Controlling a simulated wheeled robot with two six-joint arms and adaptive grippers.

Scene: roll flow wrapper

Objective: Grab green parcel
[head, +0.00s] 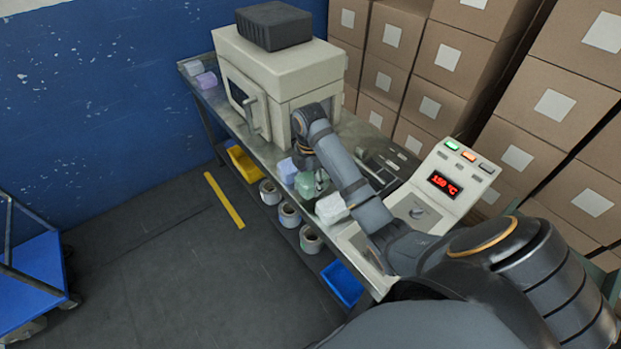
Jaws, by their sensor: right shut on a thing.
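The green parcel (304,186) lies on the grey metal bench in front of the wrapping machine. My right arm reaches in from the right, and its gripper (317,182) is shut on the green parcel from above. The arm and fingers hide part of the parcel. A pale lavender parcel (287,170) is just beyond it, and a white parcel (332,208) is just on the near side. My left gripper is not in view.
The cream wrapping machine (285,68) carries a dark block (273,25). A control panel (446,182) with a red display stands at right. Rolls and bins sit below. Stacked cartons (548,105) stand behind.

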